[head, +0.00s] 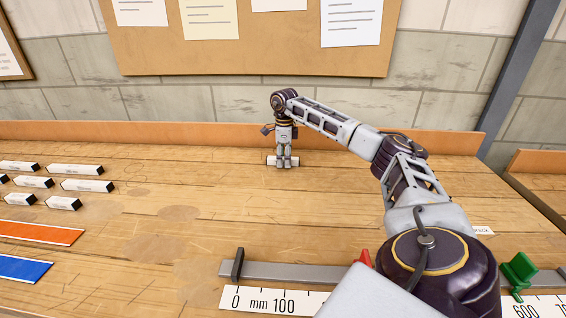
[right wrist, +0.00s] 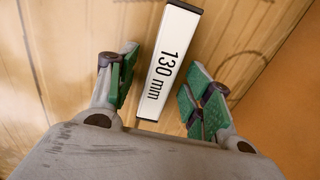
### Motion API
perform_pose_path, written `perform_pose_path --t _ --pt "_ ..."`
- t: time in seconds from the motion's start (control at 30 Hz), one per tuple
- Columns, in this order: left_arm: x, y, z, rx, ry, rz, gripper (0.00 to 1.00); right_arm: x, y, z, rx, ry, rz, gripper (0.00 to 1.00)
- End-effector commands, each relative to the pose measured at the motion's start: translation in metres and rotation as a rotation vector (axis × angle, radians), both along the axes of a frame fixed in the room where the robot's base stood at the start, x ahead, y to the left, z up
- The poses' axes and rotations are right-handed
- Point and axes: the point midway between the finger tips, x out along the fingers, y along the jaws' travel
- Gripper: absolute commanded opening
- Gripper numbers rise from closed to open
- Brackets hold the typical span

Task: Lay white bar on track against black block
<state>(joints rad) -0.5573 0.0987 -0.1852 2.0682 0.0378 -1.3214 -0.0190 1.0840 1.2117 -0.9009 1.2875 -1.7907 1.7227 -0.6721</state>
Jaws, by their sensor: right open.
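A white bar (head: 270,160) with black ends lies on the table near the back edge. In the right wrist view the bar (right wrist: 169,62) reads "130 mm". My right gripper (head: 284,163) is over this bar, and its green-padded fingers (right wrist: 158,90) are open on either side of it, apart from it. The grey track (head: 300,272) runs along the front, with a black block (head: 238,264) upright at its left end. My arm hides part of the track. My left gripper is not in view.
Several other white bars (head: 82,185) lie at the left. An orange strip (head: 40,233) and a blue strip (head: 24,268) lie at the left front. A millimetre scale (head: 262,301) runs before the track. A red piece (head: 364,258) and a green piece (head: 518,268) stand along it. The table's middle is clear.

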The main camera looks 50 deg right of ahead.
Motion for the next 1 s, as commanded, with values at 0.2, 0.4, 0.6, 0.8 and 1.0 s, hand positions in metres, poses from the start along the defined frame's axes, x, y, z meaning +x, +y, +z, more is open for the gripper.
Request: perform_pose_path --t 0.2,0.4,0.6,0.8,1.0 --pt "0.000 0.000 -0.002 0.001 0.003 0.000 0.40 0.000 0.000 0.000 0.000 0.000 0.000 0.36" --pt "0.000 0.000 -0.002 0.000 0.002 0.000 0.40 0.000 0.000 0.000 0.000 0.000 0.000 0.11" --pt "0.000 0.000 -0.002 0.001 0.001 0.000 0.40 0.000 0.000 0.000 0.000 0.000 0.000 0.00" --pt "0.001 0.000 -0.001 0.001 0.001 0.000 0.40 0.000 0.000 0.003 0.001 -0.001 0.000 0.00" --pt "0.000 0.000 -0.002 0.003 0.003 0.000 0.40 0.001 0.000 0.016 0.000 -0.002 0.000 0.00"
